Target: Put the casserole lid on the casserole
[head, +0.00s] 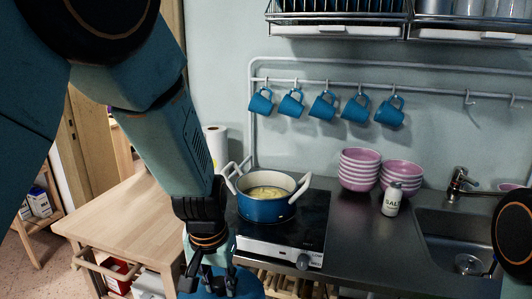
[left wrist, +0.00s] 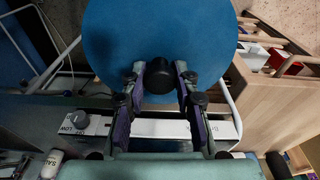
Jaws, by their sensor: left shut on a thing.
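The casserole (head: 266,210) is a blue pot with a white rim and two pale handles, standing on the black hob. It is uncovered, with yellowish food inside. The casserole lid (head: 247,286) is a blue disc at the bottom edge of the head view, partly cut off and partly behind my gripper. My left gripper (head: 210,282) is shut on the lid's black knob, in front of and below the casserole. In the left wrist view, the fingers (left wrist: 160,80) are on either side of the knob, with the lid (left wrist: 110,42) beyond. My right gripper is out of view.
The hob (head: 285,240) has a front knob (head: 303,262). Pink bowls (head: 360,170) and a salt shaker (head: 391,199) stand to its right, before the sink (head: 445,235). A wooden table (head: 130,215) is at left. Blue mugs (head: 323,107) hang above.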

